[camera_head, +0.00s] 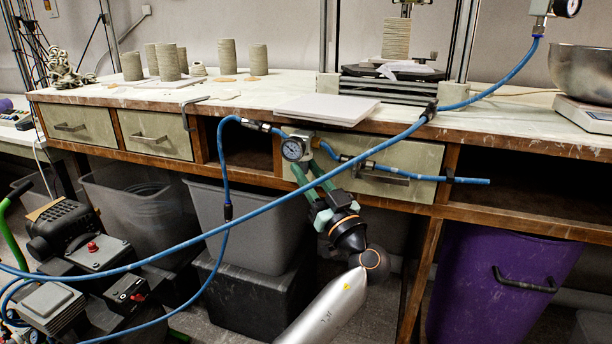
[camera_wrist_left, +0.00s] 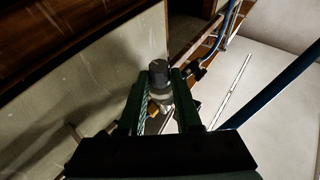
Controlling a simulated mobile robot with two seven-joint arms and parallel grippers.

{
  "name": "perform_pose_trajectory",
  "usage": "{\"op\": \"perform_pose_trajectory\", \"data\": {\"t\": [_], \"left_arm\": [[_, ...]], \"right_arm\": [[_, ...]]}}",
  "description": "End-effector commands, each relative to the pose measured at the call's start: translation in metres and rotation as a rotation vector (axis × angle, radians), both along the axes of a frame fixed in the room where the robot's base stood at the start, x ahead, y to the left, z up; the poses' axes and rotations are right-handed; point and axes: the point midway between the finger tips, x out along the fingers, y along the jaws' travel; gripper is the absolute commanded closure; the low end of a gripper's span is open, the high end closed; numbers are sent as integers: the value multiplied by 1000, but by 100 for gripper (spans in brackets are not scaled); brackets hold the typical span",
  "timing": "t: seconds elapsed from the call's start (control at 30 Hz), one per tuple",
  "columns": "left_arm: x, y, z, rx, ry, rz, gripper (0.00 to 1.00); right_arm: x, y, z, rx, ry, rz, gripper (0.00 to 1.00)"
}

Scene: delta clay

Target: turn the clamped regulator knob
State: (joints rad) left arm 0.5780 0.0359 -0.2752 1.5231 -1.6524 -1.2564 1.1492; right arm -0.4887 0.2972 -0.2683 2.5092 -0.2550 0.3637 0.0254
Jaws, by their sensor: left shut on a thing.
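In the head view the fingers and gauge mostly hide the knob. The clamp's hold on the regulator is too small to make out. My right gripper is not in view.
A blue hose (camera_head: 330,171) sweeps across in front of the bench, close to my left gripper. A drawer (camera_head: 420,160) is just right of the regulator. A grey bin (camera_head: 240,215) stands below left, a purple bin (camera_head: 490,270) below right. A white board (camera_head: 325,108) lies above.

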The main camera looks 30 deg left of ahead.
Motion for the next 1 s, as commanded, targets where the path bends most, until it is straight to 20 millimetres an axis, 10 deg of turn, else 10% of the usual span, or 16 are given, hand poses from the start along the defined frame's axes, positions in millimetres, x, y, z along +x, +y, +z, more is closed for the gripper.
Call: {"op": "perform_pose_trajectory", "data": {"t": [0.7,0.73,1.0], "left_arm": [[2,-1,0,0,-2,93,100],[2,-1,0,0,-2,93,66],[2,-1,0,0,-2,93,37]], "right_arm": [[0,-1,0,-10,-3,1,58],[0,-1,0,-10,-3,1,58],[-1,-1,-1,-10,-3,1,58]]}}
